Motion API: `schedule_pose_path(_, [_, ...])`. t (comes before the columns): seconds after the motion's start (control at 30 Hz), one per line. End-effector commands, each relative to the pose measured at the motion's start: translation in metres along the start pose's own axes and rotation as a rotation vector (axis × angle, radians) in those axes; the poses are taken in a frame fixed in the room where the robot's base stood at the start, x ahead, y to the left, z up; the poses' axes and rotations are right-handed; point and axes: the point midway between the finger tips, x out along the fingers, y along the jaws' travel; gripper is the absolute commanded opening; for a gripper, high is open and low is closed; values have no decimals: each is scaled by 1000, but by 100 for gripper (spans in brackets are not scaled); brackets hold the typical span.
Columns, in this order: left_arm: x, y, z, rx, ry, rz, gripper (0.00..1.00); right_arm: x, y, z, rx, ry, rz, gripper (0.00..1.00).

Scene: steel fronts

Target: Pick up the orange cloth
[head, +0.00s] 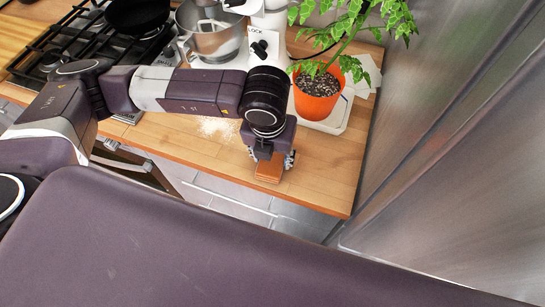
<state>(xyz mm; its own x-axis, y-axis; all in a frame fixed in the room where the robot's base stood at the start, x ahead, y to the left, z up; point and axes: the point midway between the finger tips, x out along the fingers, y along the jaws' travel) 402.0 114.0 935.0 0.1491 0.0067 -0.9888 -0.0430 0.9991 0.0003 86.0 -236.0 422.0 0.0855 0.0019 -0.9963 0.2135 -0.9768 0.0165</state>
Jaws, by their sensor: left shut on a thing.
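The orange cloth (268,173) is a small folded orange-brown block near the front edge of the wooden counter, in the head view. My left gripper (271,162) points down over it and is shut on it. The cloth shows below the gripper, between its fingers. I cannot tell whether the cloth touches the counter. The upper part of the cloth is hidden by the gripper. My right gripper is not in view.
The wooden counter (325,165) is clear right of the gripper. Behind stand a potted plant (316,100) on a white tray (340,122) and a stand mixer (209,40). White powder (218,127) lies left of the gripper. A stove (60,50) is at left, a steel front (450,130) at right.

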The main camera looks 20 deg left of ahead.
Motion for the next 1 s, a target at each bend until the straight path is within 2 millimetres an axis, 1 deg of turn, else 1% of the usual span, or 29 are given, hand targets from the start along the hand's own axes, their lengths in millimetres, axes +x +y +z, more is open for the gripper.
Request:
schedule_pose_path(0.17, [-2, 0, 1, 0, -1, -1, 20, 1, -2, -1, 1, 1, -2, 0])
schedule_pose_path(0.27, [-8, -1, 2, -1, -2, -3, 20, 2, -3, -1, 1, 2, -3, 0])
schedule_pose_path(0.37, [-19, -1, 4, 0, -4, -3, 20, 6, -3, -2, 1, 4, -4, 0])
schedule_pose_path(0.43, [-31, -1, 6, 1, -5, -3, 20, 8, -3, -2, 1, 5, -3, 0])
schedule_pose_path(0.57, [-63, -1, 12, 2, -9, -4, 20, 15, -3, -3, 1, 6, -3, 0])
schedule_pose_path(0.8, [-137, -1, 22, 1, -9, -3, 20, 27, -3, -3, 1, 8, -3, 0])
schedule_pose_path(0.9, [-163, -1, 26, 1, -7, -3, 20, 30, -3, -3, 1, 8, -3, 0])
schedule_pose_path(1.0, [-180, 0, 28, 1, -4, -1, 20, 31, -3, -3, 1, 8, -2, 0])
